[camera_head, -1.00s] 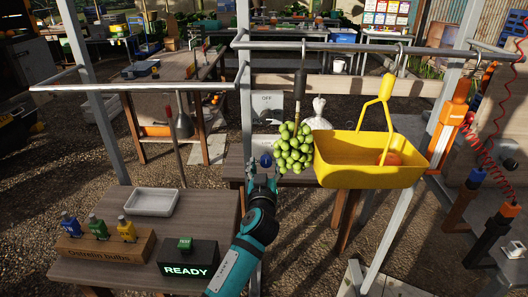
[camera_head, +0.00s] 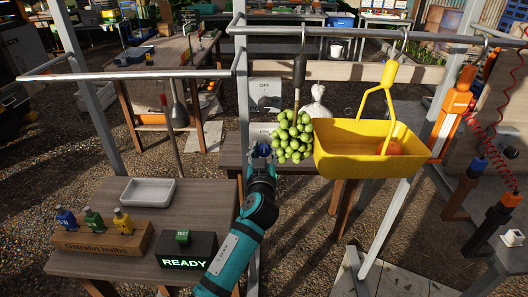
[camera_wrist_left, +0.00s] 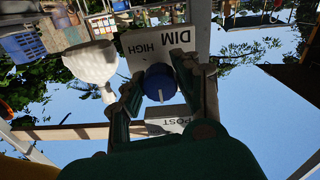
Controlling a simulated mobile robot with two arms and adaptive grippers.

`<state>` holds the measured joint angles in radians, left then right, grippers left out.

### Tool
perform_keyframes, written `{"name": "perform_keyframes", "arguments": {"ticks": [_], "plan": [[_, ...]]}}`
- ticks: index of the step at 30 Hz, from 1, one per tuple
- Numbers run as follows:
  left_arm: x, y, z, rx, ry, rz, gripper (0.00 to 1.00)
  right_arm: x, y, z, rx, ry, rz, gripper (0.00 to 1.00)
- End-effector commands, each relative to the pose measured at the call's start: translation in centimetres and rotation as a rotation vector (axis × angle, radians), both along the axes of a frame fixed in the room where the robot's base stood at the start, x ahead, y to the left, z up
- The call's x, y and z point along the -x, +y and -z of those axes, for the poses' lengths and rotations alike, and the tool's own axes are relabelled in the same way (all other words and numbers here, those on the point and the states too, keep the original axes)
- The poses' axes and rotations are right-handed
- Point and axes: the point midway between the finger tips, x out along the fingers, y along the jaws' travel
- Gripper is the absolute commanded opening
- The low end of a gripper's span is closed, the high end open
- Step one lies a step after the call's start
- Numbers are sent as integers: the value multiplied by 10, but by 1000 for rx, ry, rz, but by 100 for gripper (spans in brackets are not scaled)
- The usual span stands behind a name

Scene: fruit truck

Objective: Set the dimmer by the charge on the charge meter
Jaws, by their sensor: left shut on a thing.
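The blue dimmer knob (camera_wrist_left: 160,82) sits on a pale panel (camera_wrist_left: 165,45) lettered DIM and HIGH, seen rotated in the left wrist view. A white pointer line on the knob points to the picture's bottom, away from the lettering. My left gripper (camera_wrist_left: 162,92) is shut on the knob, a finger on each side. In the head view my left gripper (camera_head: 262,158) is at the knob on the post, below a LOW label (camera_head: 262,132). I cannot identify a charge meter in either view. My right gripper is not in view.
Green grapes (camera_head: 293,136) hang just right of my left gripper, beside a yellow basket (camera_head: 340,160). An OFF box (camera_head: 264,94) is on the post above. A READY box (camera_head: 186,252), bulbs in a wooden block (camera_head: 85,240) and a grey tray (camera_head: 147,192) are on the left table.

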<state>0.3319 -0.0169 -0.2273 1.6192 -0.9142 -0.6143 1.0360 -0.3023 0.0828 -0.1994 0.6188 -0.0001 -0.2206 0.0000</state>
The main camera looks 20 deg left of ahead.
Motion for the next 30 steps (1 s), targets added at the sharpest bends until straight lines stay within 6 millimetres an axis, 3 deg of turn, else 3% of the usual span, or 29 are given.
{"name": "perform_keyframes", "arguments": {"ticks": [14,30], "plan": [[0,1,-1,-140,39,-2,0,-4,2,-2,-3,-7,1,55],[0,1,-3,-617,174,-1,0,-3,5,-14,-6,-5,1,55]]}}
